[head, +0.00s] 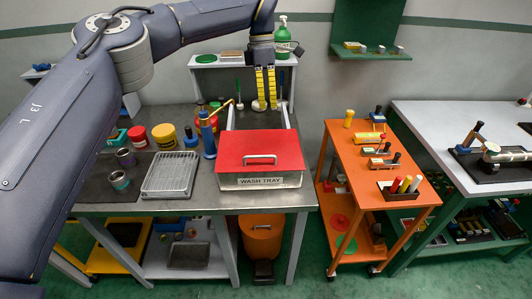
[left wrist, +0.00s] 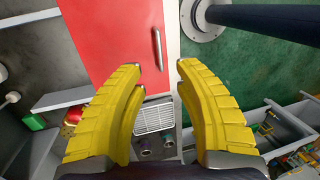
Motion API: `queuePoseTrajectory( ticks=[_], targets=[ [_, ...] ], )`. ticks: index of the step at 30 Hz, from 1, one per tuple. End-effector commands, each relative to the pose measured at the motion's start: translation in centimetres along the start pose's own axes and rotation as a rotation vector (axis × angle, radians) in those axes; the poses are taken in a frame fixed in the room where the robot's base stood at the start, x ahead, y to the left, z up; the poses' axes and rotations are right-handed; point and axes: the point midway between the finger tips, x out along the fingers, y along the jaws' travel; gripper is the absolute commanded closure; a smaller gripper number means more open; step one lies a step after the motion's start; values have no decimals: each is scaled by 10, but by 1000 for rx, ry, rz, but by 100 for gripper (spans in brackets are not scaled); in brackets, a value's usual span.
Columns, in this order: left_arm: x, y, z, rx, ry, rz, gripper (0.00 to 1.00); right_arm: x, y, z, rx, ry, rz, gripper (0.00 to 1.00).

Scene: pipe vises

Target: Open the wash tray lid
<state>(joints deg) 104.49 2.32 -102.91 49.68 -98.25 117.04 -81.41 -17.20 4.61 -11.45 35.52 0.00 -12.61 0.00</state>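The wash tray (head: 284,182) stands on the grey bench, with a "WASH TRAY" label on its front. Its red lid (head: 234,146) lies flat and closed on top, with a pale bar handle (head: 260,158) near the front edge. In the left wrist view the red lid (left wrist: 105,40) fills the upper middle, and its handle (left wrist: 156,50) shows between and beyond the fingertips. My left gripper (head: 266,107) has yellow fingers pointing down, above and behind the lid in the head picture. In the left wrist view its fingers (left wrist: 158,66) are apart and empty. My right gripper is not in view.
A wire drying rack (head: 171,174), a blue bottle-like tool (head: 208,135), and red (head: 137,136) and yellow (head: 164,136) containers stand left of the tray. An orange cart (head: 375,165) is to the right, beyond a floor gap. A green bottle (head: 282,36) stands on the rear shelf.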

Motion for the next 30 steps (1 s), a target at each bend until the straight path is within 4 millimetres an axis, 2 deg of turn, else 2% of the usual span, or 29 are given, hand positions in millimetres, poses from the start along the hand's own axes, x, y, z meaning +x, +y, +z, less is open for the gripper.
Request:
queuePoseTrajectory(
  ticks=[5, 10, 30],
  targets=[
    [-1, 1, -14, -3, 77, 16, 68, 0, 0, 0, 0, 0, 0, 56],
    [13, 1, -16, -2, 83, 15, 68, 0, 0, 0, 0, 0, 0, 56],
    [130, 3, -25, -3, 79, 15, 68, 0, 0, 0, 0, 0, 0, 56]
  ],
)
